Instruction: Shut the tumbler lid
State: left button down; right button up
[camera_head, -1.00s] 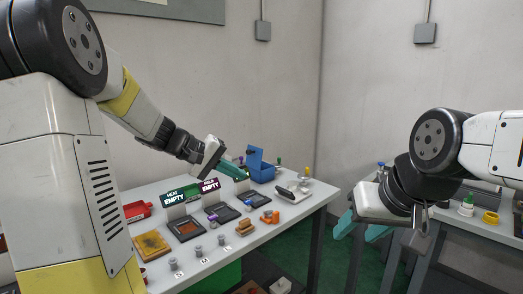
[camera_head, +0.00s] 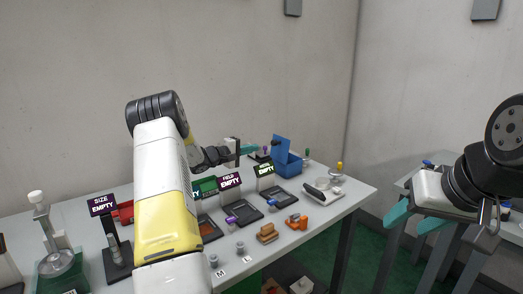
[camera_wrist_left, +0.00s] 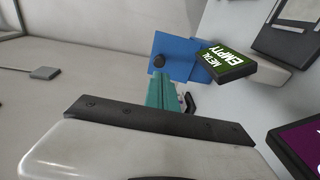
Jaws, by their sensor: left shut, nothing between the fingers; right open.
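The blue tumbler (camera_head: 291,166) stands at the far back of the white table. The blue lid (camera_wrist_left: 170,50) with a dark knob also shows in the left wrist view, beyond the teal fingertips. My left gripper (camera_head: 249,148) is shut and empty, just left of the lid; I cannot tell whether it touches. In the left wrist view its fingers (camera_wrist_left: 163,90) point towards the blue lid. My right gripper (camera_head: 417,220) is open and empty, off to the right, away from the tumbler.
Black trays with signs, such as the METAL sign (camera_head: 264,169), stand just in front of the tumbler. A white scale-like device (camera_head: 325,191), orange parts (camera_head: 296,222) and a brown block (camera_head: 267,233) are on the table (camera_head: 325,217). A wall is behind.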

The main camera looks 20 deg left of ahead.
aim_at(273, 143)
pick_arm(q)
jog(key=x, duration=0.8)
jog(key=shift+w+d, duration=0.1)
jog(key=shift+w, duration=0.1)
jog(key=shift+d+r, duration=0.1)
jog(key=shift+r, duration=0.05)
